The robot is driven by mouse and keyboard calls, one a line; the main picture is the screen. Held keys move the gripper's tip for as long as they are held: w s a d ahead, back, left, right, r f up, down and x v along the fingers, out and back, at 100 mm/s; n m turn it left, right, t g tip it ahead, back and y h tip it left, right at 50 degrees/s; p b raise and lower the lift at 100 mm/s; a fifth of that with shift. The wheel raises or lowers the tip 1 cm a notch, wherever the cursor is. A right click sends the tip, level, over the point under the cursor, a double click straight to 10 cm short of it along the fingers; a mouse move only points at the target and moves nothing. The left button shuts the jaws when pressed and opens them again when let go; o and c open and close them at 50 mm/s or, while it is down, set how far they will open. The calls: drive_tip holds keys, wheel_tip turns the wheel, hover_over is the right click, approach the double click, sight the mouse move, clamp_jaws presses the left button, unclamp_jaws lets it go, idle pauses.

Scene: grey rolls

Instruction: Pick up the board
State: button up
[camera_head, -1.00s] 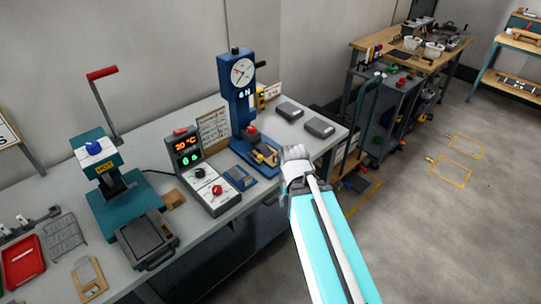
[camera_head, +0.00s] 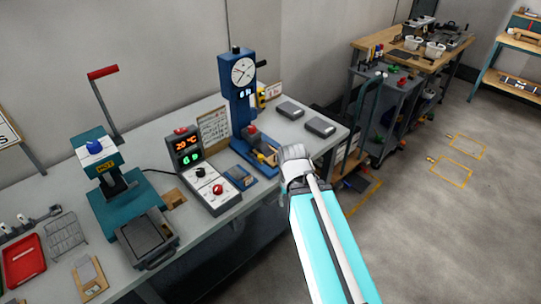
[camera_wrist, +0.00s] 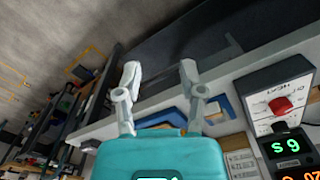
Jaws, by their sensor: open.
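Several flat things on the grey bench could be the board, and I cannot tell which is meant. A small wooden board with a grey piece on it (camera_head: 90,277) lies at the bench's near left. A flat wooden piece (camera_head: 174,198) lies beside the teal press. A printed panel (camera_head: 213,128) stands upright behind the control box. My gripper is beyond the bench's front edge, at the end of my teal arm; its fingers are not clear in the head view. In the wrist view my gripper (camera_wrist: 160,70) has two fingers apart with nothing between them.
The bench (camera_head: 290,146) holds a teal press (camera_head: 120,205), a control box with displays (camera_head: 205,180), a blue gauge stand (camera_head: 240,100), a red tray (camera_head: 24,260) and two dark blocks (camera_head: 320,127). A cart (camera_head: 405,90) stands to the right. Floor at right is open.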

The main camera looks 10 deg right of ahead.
drive_tip(key=shift+o, duration=0.2)
drive_tip(key=shift+o, duration=0.4)
drive_tip(key=shift+w, duration=0.1)
wheel_tip(320, 180, up, 8)
drive_tip(key=m+p, duration=0.8)
drive_tip(key=m, duration=0.4)
hover_over(278, 153)
drive_tip(key=shift+f, duration=0.2)
wheel_tip(278, 153, down, 8)
drive_tip(key=b, duration=0.8)
drive_tip(key=shift+a+f+b, duration=0.1)
drive_tip(key=shift+f+b, duration=0.05)
drive_tip(key=shift+b, duration=0.15)
drive_tip(key=shift+f, duration=0.1)
drive_tip(key=shift+f+b, duration=2.5)
drive_tip(key=shift+b, duration=0.1)
